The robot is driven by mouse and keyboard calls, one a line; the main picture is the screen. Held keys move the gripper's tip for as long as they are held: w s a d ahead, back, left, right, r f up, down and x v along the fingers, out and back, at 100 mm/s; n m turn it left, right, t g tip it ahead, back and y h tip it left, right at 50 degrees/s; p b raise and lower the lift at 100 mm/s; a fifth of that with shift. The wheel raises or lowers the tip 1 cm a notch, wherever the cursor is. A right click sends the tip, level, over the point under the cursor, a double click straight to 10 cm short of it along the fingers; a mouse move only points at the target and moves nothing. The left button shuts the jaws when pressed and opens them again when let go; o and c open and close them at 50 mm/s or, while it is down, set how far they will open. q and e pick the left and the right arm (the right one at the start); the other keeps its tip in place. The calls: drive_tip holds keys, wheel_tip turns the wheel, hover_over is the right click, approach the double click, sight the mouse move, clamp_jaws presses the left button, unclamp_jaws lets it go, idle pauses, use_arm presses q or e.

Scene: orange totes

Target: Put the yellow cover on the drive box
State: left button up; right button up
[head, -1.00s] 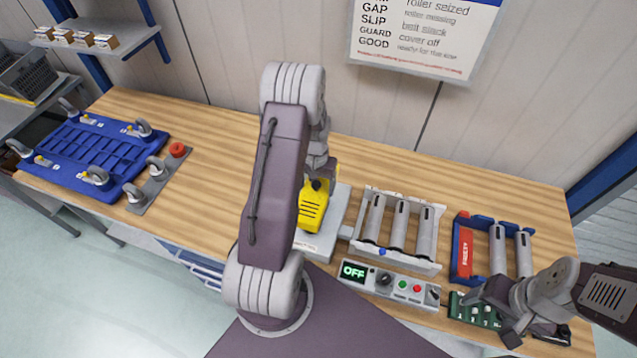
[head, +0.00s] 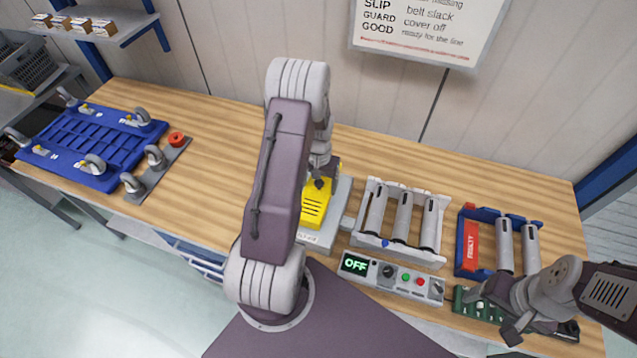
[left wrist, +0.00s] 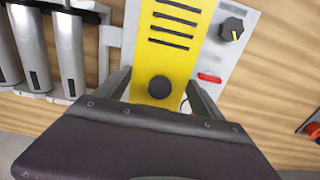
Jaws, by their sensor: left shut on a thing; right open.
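The yellow cover (head: 315,205) with dark slots and a black knob sits at the grey drive box (head: 343,206), right of my left arm. My left gripper (head: 320,181) is shut on the cover. In the left wrist view the cover (left wrist: 172,40) lies between the two fingers (left wrist: 160,92), with its black knob near them. The drive box (left wrist: 225,50) shows a dark dial and a red mark beside the cover. I cannot tell whether the cover is fully seated. My right gripper (head: 497,312) is open above a green board at the right.
A roller frame (head: 403,215) and a control panel reading OFF (head: 392,276) stand right of the drive box. A blue holder (head: 467,245) with a red part and rollers is further right. A blue caster platform (head: 92,148) lies at the left. Bare wood lies between.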

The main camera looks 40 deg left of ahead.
sight(319, 191)
use_arm(q)
drive_tip(key=shift+f, duration=0.1)
drive_tip(key=shift+a+f, duration=0.1)
drive_tip(key=shift+f, duration=0.05)
drive_tip(key=shift+f+b, duration=1.65)
drive_tip(key=shift+f, duration=0.35)
drive_tip(key=shift+f, duration=0.2)
drive_tip(key=o, duration=1.7)
drive_tip(key=shift+r+b, duration=0.35)
wheel_tip(319, 191, up, 8)
drive_tip(key=shift+r+b, duration=0.2)
drive_tip(key=shift+b, duration=0.75)
